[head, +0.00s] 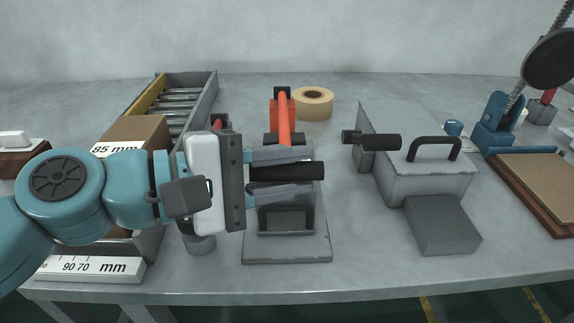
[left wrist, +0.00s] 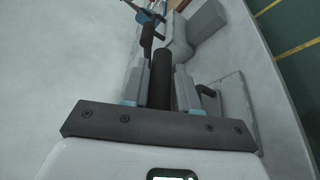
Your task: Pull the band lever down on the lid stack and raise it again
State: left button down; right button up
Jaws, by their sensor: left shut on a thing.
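My left gripper (head: 312,171) reaches in from the left over a grey fixture with a flat base plate (head: 288,250). Its two fingers are shut on a black bar handle (head: 318,171), which I take to be the band lever's grip, one finger on each side of it. The left wrist view also shows the handle (left wrist: 161,75) between the fingers. An orange arm (head: 284,122) stands behind the gripper on the fixture. The gripper hides most of the fixture's middle, so how the handle joins it cannot be seen. My right gripper is not in view.
A grey box unit (head: 425,185) with a black side handle (head: 380,142) stands to the right, a grey block (head: 441,225) before it. A tape roll (head: 313,103) lies behind. A roller tray (head: 186,100) and brown block (head: 135,131) are left. Bare table lies in front.

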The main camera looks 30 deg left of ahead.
pick_arm(q)
notch_tip(320, 180, down, 3)
jog(key=shift+r+b, duration=0.1)
jog(key=shift+b, duration=0.7)
jog(key=shift+d+f, duration=0.1)
jog(key=shift+f, duration=0.25)
jog(key=c, duration=1)
grip_release()
jog(key=shift+o, duration=0.2)
